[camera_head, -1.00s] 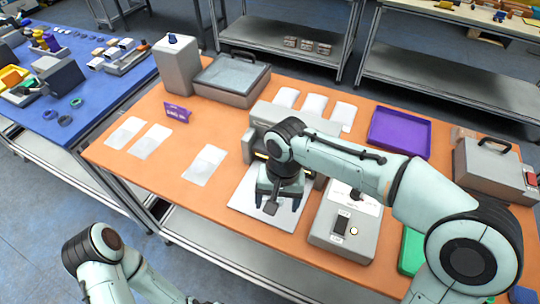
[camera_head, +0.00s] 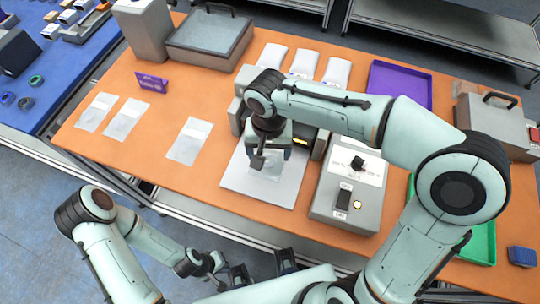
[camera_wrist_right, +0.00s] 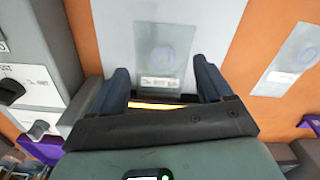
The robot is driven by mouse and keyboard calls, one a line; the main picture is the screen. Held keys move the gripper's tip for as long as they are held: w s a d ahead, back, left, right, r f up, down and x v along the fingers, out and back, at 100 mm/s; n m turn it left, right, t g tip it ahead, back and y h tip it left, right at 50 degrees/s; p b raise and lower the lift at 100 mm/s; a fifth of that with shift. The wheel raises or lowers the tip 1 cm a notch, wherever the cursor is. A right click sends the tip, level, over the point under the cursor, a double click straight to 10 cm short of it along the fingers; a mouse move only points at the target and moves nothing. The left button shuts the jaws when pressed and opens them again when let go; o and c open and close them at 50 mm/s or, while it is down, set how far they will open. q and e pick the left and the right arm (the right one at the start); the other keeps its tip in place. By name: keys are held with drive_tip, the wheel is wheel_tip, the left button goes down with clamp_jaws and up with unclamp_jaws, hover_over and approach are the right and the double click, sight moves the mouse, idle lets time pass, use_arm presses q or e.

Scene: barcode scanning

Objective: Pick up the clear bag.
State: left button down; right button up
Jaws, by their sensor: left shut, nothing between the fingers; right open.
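A clear bag (camera_wrist_right: 165,50) with a faint round item and a printed label lies flat on the pale plate (camera_wrist_right: 115,45) in the right wrist view. In the head view, the bag (camera_head: 264,166) is partly hidden under my right gripper (camera_head: 268,160). In the wrist view, my right gripper (camera_wrist_right: 164,78) is open, its fingertips on either side of the bag's label end. Whether they touch it is unclear. My left gripper (camera_head: 214,264) is shut and empty at the head view's lower edge, off the table's front.
Several similar clear bags lie left on the orange table, including one bag (camera_head: 190,141). A grey box with buttons (camera_head: 347,190) stands right of the plate (camera_head: 285,192). White packs (camera_head: 304,64), a purple tray (camera_head: 400,85) and a green tray (camera_head: 482,240) are around.

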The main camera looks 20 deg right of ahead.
sight(268, 159)
drive_tip(key=f, duration=0.2)
drive_tip(key=w+f, duration=0.1)
drive_tip(key=f, duration=0.2)
drive_tip(key=c, duration=1.2)
drive_tip(key=shift+o, duration=0.2)
drive_tip(key=shift+r, duration=0.15)
